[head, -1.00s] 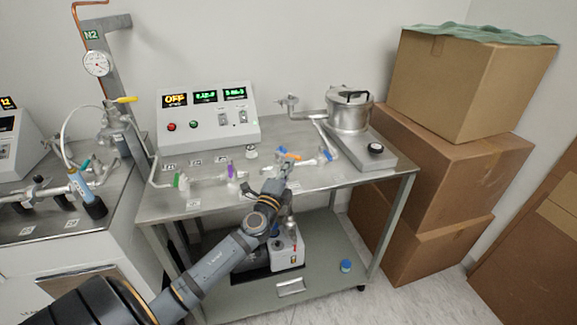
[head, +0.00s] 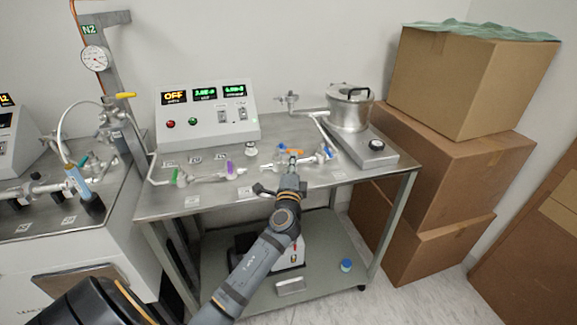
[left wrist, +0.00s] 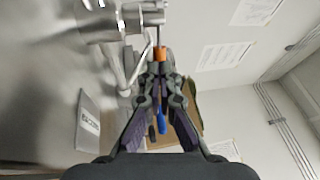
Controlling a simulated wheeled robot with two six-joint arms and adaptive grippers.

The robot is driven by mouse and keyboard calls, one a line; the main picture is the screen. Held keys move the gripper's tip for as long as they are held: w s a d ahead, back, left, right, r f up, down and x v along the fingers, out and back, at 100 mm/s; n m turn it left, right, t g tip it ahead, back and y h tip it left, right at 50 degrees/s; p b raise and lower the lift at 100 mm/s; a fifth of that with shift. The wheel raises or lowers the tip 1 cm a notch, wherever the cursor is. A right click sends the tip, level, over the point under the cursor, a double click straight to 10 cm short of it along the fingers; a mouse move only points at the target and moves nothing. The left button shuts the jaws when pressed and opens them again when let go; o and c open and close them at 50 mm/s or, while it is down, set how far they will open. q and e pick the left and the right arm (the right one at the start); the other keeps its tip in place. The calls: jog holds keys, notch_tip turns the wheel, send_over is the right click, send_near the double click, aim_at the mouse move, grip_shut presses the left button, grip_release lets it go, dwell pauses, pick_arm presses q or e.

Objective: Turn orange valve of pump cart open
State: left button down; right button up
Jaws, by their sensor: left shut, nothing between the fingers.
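In the left wrist view the orange handle (left wrist: 160,53) shows end-on, just past my fingertips. My left gripper (head: 291,161) is at the handle's near side, with its fingertips together and empty. In the left wrist view my left gripper (left wrist: 160,70) points at the handle; I cannot tell whether it touches. My right gripper is not in view.
A blue handle (head: 282,147) sits just left of the orange one, and a purple (head: 230,168) and a green handle (head: 175,177) are further left. A metal pot (head: 349,113) stands at right. The control box (head: 208,118) is behind; cardboard boxes (head: 445,160) stand right of the cart.

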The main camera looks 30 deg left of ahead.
pick_arm(q)
jog(key=n+g+y+b, duration=0.1)
jog(key=w+n+g+y+b, duration=0.1)
jog(key=y+b, duration=0.1)
jog(key=shift+w+d+f+y, duration=0.1)
jog(key=shift+w+f+y, duration=0.1)
jog(key=shift+f+y, duration=0.15)
jog(key=shift+w+r+n+g+y+b, duration=0.15)
jog(key=shift+w+n+g+y+b, duration=0.15)
jog(key=shift+n+g+y+b, duration=0.25)
jog(key=shift+w+a+r+b, duration=0.1)
jog(key=shift+w+a+b, duration=0.15)
jog(key=shift+b, duration=0.1)
jog(key=shift+d, duration=0.1)
